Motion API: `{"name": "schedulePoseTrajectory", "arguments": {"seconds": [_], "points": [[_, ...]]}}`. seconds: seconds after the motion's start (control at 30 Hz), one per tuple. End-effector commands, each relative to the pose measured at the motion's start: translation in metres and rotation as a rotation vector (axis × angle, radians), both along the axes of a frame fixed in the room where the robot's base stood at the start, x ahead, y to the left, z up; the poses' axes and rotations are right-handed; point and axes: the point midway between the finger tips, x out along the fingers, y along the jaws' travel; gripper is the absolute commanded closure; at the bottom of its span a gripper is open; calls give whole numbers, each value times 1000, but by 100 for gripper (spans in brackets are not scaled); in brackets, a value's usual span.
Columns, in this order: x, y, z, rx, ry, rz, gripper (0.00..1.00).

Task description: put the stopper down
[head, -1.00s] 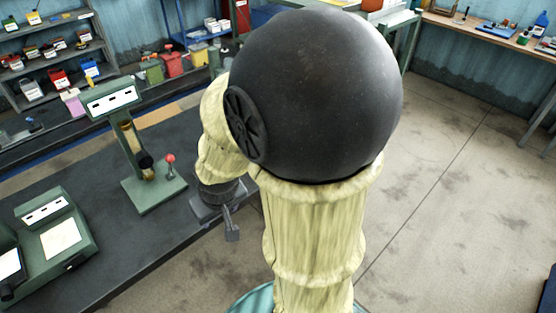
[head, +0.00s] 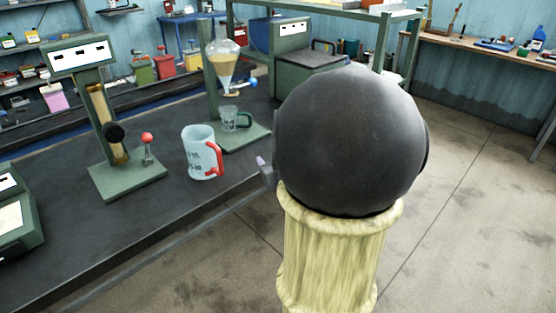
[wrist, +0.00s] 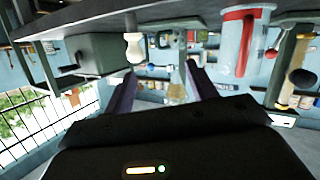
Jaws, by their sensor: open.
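A small white stopper-like piece (wrist: 134,48) shows in the wrist view, where the picture is upside down. It appears to stand upright on the dark bench top, apart from my fingers. My black arm joint seems to hide it in the head view. My gripper (wrist: 160,88) is open, its two purple fingers spread with nothing between them. In the head view only a lilac fingertip (head: 261,161) shows, by the bench's front edge. A glass funnel (head: 223,65) with amber liquid hangs on a green stand behind, above a small glass cup (head: 229,118) with a dark green handle.
A pale jug (head: 201,152) with a red handle stands left of the funnel stand. A green gauge stand (head: 118,170) with a red-knobbed lever is farther left. A green cabinet (head: 308,72) is at the back.

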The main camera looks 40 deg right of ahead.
Motion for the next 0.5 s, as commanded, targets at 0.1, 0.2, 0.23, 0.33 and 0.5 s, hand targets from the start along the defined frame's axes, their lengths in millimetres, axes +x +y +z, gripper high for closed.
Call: {"name": "schedulePoseTrajectory", "arguments": {"seconds": [0.1, 0.2, 0.23, 0.33, 0.5], "points": [[-12, -20, -24, -40, -94, -2, 43], [-21, -31, -30, -72, -165, 7, 43], [-24, -33, -30, -80, -184, 10, 43], [-31, -38, -31, -99, -228, 20, 43], [-35, -40, -27, -111, -255, 29, 43]]}}
